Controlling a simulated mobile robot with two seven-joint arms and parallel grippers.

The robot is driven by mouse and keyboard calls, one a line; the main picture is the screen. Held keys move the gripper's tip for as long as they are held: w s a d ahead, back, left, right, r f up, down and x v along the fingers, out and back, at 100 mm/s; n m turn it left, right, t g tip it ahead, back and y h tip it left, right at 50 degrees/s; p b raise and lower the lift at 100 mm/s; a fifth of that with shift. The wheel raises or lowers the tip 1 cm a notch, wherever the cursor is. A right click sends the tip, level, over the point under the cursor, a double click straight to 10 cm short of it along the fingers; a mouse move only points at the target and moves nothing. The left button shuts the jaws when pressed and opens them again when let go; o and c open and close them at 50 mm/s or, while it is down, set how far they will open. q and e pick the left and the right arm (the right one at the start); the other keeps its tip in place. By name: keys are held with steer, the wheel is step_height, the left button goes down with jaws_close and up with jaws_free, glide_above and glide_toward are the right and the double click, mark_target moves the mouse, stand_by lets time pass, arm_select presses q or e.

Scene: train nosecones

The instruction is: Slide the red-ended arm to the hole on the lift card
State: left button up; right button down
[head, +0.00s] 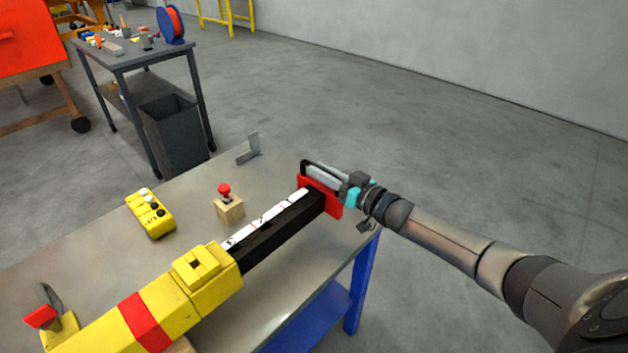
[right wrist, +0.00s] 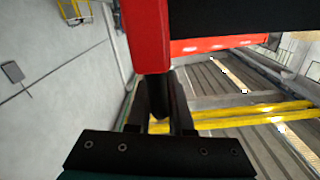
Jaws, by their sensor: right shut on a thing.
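The black arm (head: 285,230) slides out of a yellow housing (head: 205,285) with a red band. Its red end plate (head: 330,196) is at the table's right edge; the plate also shows in the right wrist view (right wrist: 147,40). White strips with dark marks (head: 268,219) run along the arm's upper side; I cannot make out a card's text or the hole. My right gripper (head: 318,173) is shut on the black handle (right wrist: 158,98) of the red end. Its fingers stand on both sides of the handle. My left gripper is not in view.
On the grey table (head: 80,255) stand a yellow control box (head: 150,213), a red button on a wooden block (head: 229,206) and a grey bracket (head: 249,149). A red-tipped lever (head: 42,313) is at the lower left. The floor right of the table is clear.

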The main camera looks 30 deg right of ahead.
steer(key=shift+d+r, duration=0.15)
steer(key=c, duration=1)
jaws_free()
steer(key=shift+o, duration=0.8)
steer(key=shift+s, duration=0.15)
steer(key=p+v, duration=0.2)
steer(key=v, duration=1.3)
steer(key=shift+p, duration=0.4)
